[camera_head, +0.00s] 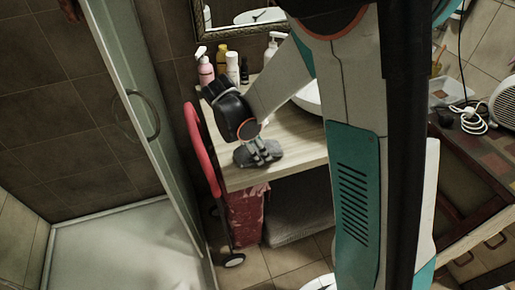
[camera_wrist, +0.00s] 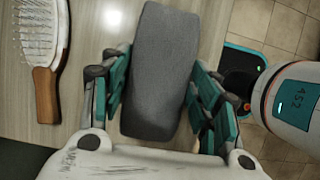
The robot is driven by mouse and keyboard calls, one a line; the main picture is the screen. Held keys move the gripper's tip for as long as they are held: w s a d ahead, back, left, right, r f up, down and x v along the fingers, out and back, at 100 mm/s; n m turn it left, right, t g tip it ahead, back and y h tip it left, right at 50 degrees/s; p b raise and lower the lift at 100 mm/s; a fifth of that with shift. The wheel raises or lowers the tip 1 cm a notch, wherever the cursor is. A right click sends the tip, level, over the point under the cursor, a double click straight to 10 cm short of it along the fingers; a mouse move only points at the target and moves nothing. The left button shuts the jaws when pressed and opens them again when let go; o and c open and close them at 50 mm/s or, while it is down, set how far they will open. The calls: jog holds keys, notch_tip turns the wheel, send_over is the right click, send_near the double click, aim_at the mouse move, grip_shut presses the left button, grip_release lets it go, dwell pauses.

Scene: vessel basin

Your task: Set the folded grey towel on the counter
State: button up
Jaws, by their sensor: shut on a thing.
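The folded grey towel (camera_wrist: 160,70) is between the fingers of my gripper (camera_wrist: 160,95) in the wrist view, with teal pads on both of its sides. In the head view the towel (camera_head: 262,153) is at the front left part of the wooden counter (camera_head: 245,177), and my gripper (camera_head: 262,150) is over it. My gripper is shut on the towel. The counter also shows beneath it in the wrist view (camera_wrist: 100,20). I cannot tell whether the towel's underside touches the counter top.
A hairbrush (camera_wrist: 45,75) lies on the counter left of the towel in the wrist view. Bottles (camera_head: 206,70) stand at the counter's back, near the white basin (camera_head: 308,96). A red-framed cart (camera_head: 203,150) stands against the left edge. A glass shower door (camera_head: 140,110) is further left.

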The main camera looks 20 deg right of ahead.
jog(key=o, duration=1.1)
jog(key=shift+f, duration=0.1)
jog(key=p+v, duration=0.4)
jog(key=v, duration=0.8)
